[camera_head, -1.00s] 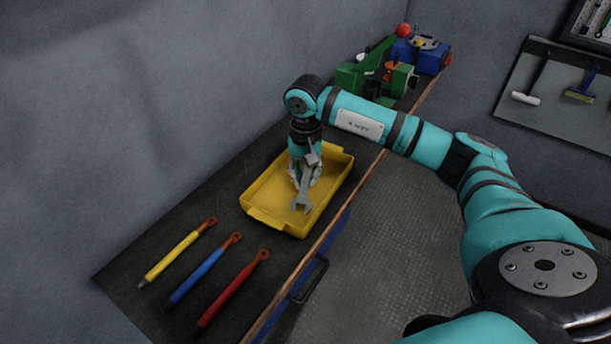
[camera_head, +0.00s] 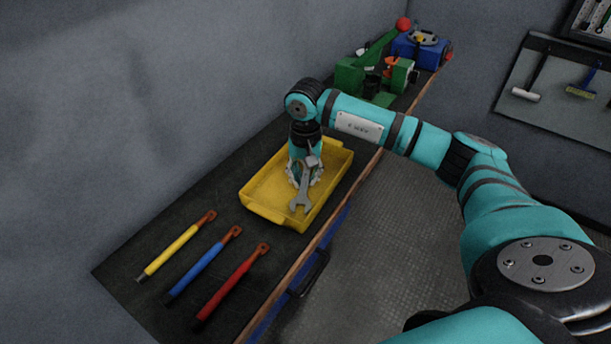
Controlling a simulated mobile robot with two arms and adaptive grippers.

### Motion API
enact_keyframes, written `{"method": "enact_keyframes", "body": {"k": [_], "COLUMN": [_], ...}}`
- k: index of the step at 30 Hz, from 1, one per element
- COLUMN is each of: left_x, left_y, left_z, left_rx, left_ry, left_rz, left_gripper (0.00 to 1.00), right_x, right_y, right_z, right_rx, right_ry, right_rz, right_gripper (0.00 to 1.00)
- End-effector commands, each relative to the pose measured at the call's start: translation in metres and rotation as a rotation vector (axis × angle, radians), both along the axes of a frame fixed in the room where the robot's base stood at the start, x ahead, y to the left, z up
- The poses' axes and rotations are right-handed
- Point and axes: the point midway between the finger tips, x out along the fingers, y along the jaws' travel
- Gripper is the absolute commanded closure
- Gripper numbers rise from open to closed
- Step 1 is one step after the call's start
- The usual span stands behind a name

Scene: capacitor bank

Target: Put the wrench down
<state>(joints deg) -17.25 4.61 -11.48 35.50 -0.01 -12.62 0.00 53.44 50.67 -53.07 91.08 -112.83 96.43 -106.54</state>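The grey wrench (camera_head: 302,190) is at the yellow tray (camera_head: 262,188), its open jaw end pointing down toward the tray floor and its other end higher against my gripper. My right gripper (camera_head: 304,182) points down into the tray, with its fingers on either side of the wrench, and appears shut on it. The wrench partly hides the fingers. Whether the wrench's lower end touches the tray floor is hard to tell. My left gripper is not in view.
Yellow (camera_head: 175,247), blue (camera_head: 203,265) and red (camera_head: 232,284) handled tools lie on the dark bench (camera_head: 125,267) in front of the tray. A green device (camera_head: 350,76) and a blue box (camera_head: 428,55) stand behind it. The grey wall is close on the left.

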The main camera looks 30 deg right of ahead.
Motion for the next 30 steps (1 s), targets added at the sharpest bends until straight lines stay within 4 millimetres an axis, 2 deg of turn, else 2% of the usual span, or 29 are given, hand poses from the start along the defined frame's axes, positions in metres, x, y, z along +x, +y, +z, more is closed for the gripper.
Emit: {"method": "enact_keyframes", "body": {"k": [1,3,12,16,19,23,30], "left_x": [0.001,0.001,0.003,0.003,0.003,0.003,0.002], "left_y": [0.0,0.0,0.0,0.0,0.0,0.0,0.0], "left_z": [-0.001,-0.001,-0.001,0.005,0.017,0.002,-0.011], "left_rx": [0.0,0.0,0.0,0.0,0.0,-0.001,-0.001], "left_ry": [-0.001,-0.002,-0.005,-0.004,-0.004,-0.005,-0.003], "left_rz": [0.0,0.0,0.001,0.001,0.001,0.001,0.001], "left_gripper": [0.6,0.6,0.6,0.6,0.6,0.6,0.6], "right_x": [-0.005,-0.005,-0.005,-0.005,-0.004,-0.002,-0.001], "right_y": [0.001,0.001,0.002,0.002,0.002,0.001,0.001], "right_z": [-0.008,-0.008,-0.008,-0.001,0.011,0.032,0.089], "right_rx": [-0.002,-0.001,-0.001,0.0,0.0,-0.001,-0.001], "right_ry": [0.019,0.02,0.02,0.019,0.016,0.006,0.004], "right_rz": [0.005,0.005,0.005,0.005,0.005,0.003,0.002], "right_gripper": [0.63,0.62,0.62,0.62,0.62,0.62,0.62]}}
